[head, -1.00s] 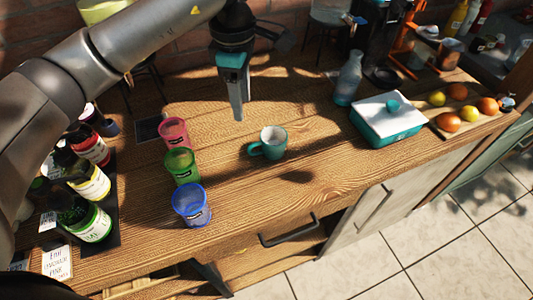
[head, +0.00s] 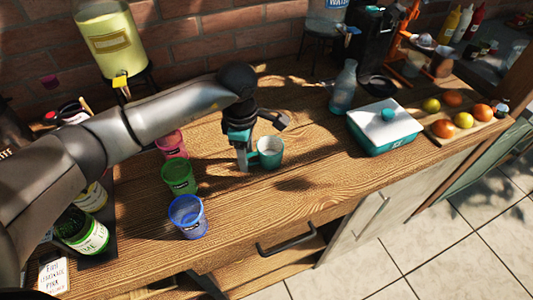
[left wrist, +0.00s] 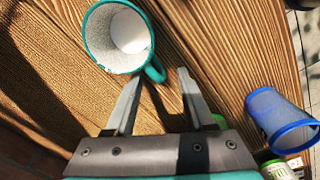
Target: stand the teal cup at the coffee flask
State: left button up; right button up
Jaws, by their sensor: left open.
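The teal cup (head: 270,156) stands upright on the wooden table, right beside my left gripper (head: 245,163). In the left wrist view the cup (left wrist: 91,40) shows its pale, empty-looking inside. Its teal handle points toward the open fingers of my left gripper (left wrist: 158,88) and lies near and between the fingertips. I cannot tell whether they touch it. A dark vessel (head: 10,140) with partly cut-off white lettering stands at the left edge; I cannot tell for sure that it is the coffee flask. My right gripper is not in view.
Pink (head: 171,143), green (head: 179,178) and blue (head: 188,217) cups stand left of the gripper. A yellow dispenser (head: 110,42) stands at the back left. A glass bottle (head: 343,90) and a teal box (head: 385,128) stand to the right.

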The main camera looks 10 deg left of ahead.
pick_arm(q)
jog(key=shift+f, duration=0.6)
grip_shut()
dwell(1.0)
